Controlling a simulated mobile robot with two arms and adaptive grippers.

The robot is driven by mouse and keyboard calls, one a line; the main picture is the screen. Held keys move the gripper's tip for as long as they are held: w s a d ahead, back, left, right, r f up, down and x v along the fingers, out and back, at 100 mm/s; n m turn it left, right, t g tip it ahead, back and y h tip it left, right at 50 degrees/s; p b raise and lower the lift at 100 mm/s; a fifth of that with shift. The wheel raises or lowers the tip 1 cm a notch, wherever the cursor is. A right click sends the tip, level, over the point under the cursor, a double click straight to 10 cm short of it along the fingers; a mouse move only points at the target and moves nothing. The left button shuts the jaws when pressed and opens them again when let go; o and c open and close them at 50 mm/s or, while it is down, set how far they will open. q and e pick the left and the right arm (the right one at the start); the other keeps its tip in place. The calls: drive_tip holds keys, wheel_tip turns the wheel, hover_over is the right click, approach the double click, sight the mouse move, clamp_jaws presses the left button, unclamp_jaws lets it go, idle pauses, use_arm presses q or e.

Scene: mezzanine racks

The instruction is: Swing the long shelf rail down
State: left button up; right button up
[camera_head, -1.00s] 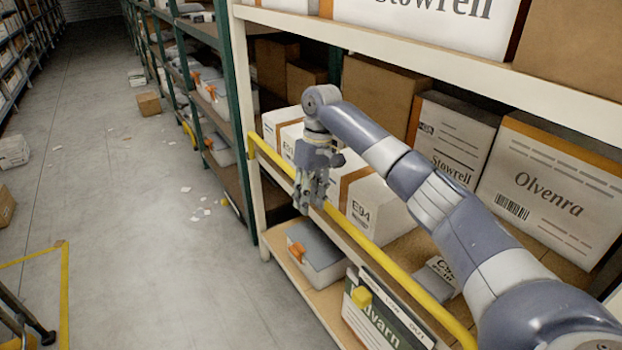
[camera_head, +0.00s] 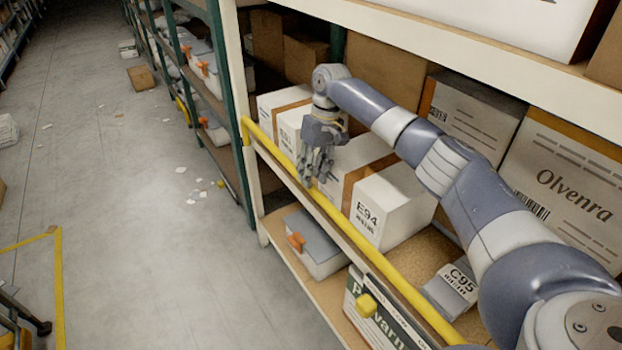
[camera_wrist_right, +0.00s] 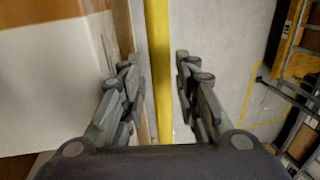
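The long yellow rail (camera_head: 357,239) runs along the front of the rack shelf, from the green and white upright down to the lower right. It also shows upright through the middle of the right wrist view (camera_wrist_right: 158,60). My right gripper (camera_head: 315,172) is at the rail's far part, in front of the white cartons. In the right wrist view its two fingers stand on either side of the rail, with a gap on each side, so it is open around the rail and not closed on it. My left gripper is not in view.
A white carton marked E94 (camera_head: 392,208) stands behind the rail. Below are a grey-lidded bin (camera_head: 318,245) and a green-and-white carton (camera_head: 385,325). A cream shelf beam (camera_head: 470,62) passes above my right arm. The aisle floor (camera_head: 120,220) at left is mostly clear, with paper scraps.

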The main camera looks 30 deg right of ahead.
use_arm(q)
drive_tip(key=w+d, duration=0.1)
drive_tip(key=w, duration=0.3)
use_arm(e)
drive_tip(key=f, duration=0.2)
drive_tip(key=shift+a+f, duration=0.3)
drive_tip(key=shift+f, duration=0.1)
drive_tip(key=shift+c, duration=0.9)
drive_tip(key=c, duration=0.4)
clamp_jaws()
drive_tip(key=shift+a+r+p, duration=0.15)
drive_tip(key=shift+a+p, duration=0.05)
drive_tip(key=shift+p, duration=0.55)
use_arm(q)
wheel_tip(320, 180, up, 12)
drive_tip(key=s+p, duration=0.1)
drive_tip(key=p, duration=0.9)
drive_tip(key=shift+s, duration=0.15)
use_arm(e)
drive_tip(key=a+f+h, duration=0.2)
drive_tip(key=a+h, duration=0.2)
drive_tip(key=a, duration=0.4)
drive_tip(key=shift+s+f, duration=0.3)
drive_tip(key=shift+f, duration=0.1)
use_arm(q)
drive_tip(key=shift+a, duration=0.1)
use_arm(e)
drive_tip(key=shift+a, duration=0.1)
